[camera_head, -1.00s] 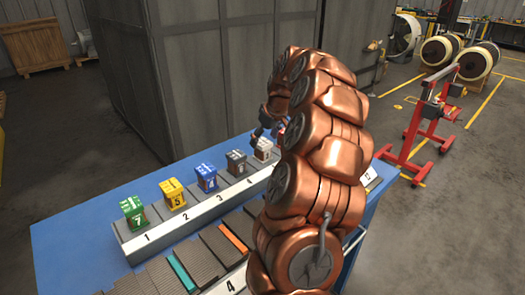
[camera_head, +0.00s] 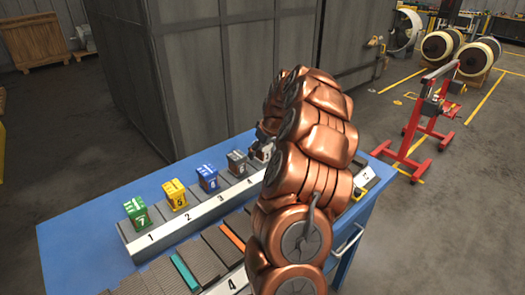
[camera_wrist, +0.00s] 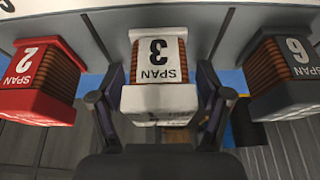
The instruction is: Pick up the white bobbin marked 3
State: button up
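The white bobbin marked 3 (camera_wrist: 158,60) is in the middle of the wrist view, with copper-coloured windings on its sides and SPAN under the number. My gripper (camera_wrist: 162,98) is open, with one dark finger on each side of this bobbin. The gaps are narrow, and I cannot tell whether either finger touches it. In the head view my gripper (camera_head: 265,140) is down at the far row of the rack, and my arm hides most of the white bobbin.
A red bobbin marked 2 (camera_wrist: 42,80) and a grey bobbin marked 6 (camera_wrist: 288,72) flank it closely. Blue (camera_head: 208,178), yellow (camera_head: 175,194) and green (camera_head: 137,213) bobbins stand further left on the numbered rack (camera_head: 190,226). A grey cabinet (camera_head: 215,75) rises behind the blue table (camera_head: 80,235).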

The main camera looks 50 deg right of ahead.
jog(key=c, duration=1.3)
jog(key=shift+c, duration=0.2)
jog(key=shift+r, duration=0.15)
